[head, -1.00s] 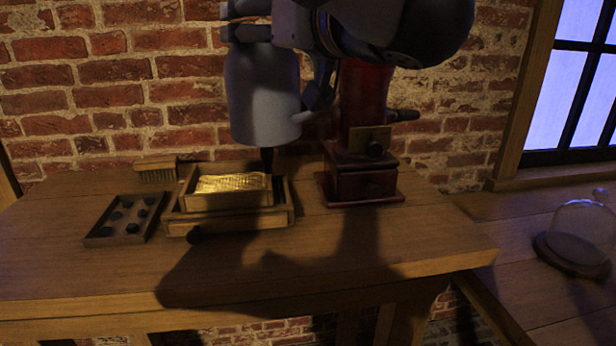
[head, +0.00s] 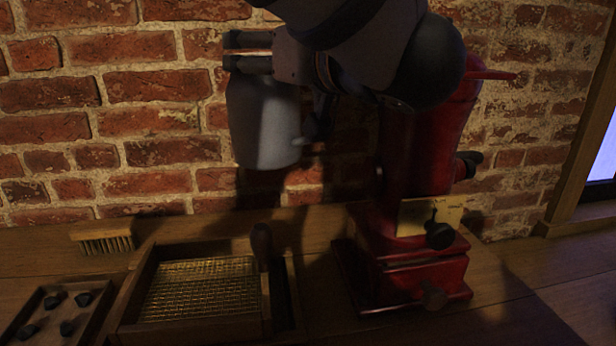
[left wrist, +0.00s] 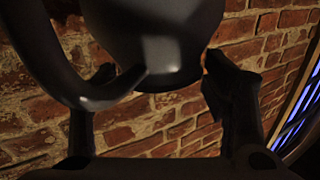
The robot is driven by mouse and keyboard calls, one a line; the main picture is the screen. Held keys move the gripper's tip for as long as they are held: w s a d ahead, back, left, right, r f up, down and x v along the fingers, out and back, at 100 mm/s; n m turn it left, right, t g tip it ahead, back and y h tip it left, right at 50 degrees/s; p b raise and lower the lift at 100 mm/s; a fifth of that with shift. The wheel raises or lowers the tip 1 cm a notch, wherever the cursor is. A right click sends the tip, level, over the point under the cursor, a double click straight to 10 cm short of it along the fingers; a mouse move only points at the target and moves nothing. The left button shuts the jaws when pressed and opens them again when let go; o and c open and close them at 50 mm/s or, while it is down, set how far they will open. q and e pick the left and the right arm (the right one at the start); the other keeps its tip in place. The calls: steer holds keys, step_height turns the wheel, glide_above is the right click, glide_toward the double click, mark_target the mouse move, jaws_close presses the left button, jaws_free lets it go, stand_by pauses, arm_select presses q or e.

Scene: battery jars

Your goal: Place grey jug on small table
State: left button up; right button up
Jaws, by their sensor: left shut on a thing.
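The grey jug (head: 262,128) hangs in the air in front of the brick wall, above the back of a wooden table (head: 340,328). My left gripper (head: 268,84) is shut on the jug near its top, and its arm hides part of it. In the left wrist view, the dark underexposed jug (left wrist: 160,40) sits between the two fingers of the left gripper (left wrist: 160,72), its curved handle at the left. The jug looks about upright in the head view. I cannot tell whether this table is the small table. My right gripper is not in view.
On the table are a red grinder-like machine (head: 415,262) at right, a wooden frame with a mesh (head: 200,290), a brush (head: 103,240) and a tray of dark lumps (head: 50,318). A window (head: 604,150) is at far right. Some bare tabletop lies right of the red machine.

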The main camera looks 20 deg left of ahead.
mark_target(274, 164)
arm_select(q)
step_height(274, 164, down, 15)
steer(key=shift+d+f, duration=0.1)
steer(key=shift+f, duration=0.05)
steer(key=o, duration=2)
steer(key=shift+s, duration=0.1)
steer(key=shift+c, duration=0.2)
steer(key=v, duration=1.2)
